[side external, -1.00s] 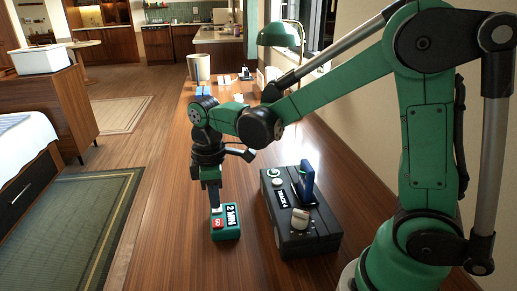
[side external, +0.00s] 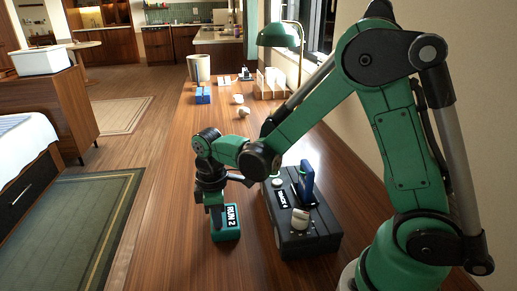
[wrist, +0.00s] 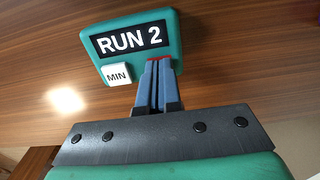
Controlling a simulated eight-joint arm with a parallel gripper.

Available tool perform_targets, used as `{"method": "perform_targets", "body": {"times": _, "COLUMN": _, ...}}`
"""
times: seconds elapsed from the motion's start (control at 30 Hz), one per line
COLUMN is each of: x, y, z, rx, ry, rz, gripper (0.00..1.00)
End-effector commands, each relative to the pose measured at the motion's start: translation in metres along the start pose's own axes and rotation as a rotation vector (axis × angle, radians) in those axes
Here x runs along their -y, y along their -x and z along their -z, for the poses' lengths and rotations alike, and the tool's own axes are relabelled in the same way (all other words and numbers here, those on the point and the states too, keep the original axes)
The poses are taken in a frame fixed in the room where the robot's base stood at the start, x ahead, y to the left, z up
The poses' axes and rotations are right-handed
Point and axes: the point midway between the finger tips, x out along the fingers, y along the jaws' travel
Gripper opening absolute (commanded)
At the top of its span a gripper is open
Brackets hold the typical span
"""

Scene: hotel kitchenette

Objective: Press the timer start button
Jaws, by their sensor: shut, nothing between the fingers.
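The timer (side external: 230,236) is a small teal box on the wooden counter, left of a dark box. In the wrist view, the timer (wrist: 171,28) has a black display (wrist: 131,39) reading "RUN 2". A white button marked "MIN" (wrist: 117,75) sits below the display. A sliver of the red button (wrist: 158,58) shows at my fingertips; the fingers hide the rest of it. My gripper (wrist: 159,64) is shut and empty, its tips over the red button and seemingly touching it. In the side view, my gripper (side external: 215,225) points down onto the timer's left part.
The dark box (side external: 310,243) with knobs, a "TRACK 4" label and an upright blue piece (side external: 306,180) stands close right of the timer. Farther back are small white pieces (side external: 243,112), a blue block (side external: 203,95), a bin (side external: 199,68) and a green lamp (side external: 279,35).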

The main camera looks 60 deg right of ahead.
Motion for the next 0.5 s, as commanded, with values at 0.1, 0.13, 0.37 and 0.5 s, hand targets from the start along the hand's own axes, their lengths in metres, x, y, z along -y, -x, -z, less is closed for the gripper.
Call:
{"method": "perform_targets", "body": {"times": 0.1, "x": -0.0007, "y": -0.009, "z": 0.0007, "rx": -0.01, "ry": 0.001, "rz": -0.008, "gripper": 0.0}}
{"method": "perform_targets", "body": {"times": 0.13, "x": -0.0008, "y": -0.0089, "z": 0.0008, "rx": -0.011, "ry": 0.001, "rz": -0.009, "gripper": 0.0}}
{"method": "perform_targets", "body": {"times": 0.37, "x": -0.0009, "y": -0.008, "z": 0.0008, "rx": -0.011, "ry": 0.002, "rz": -0.009, "gripper": 0.0}}
{"method": "perform_targets", "body": {"times": 0.5, "x": -0.0011, "y": 0.0006, "z": 0.001, "rx": -0.01, "ry": 0.002, "rz": -0.009, "gripper": 0.0}}
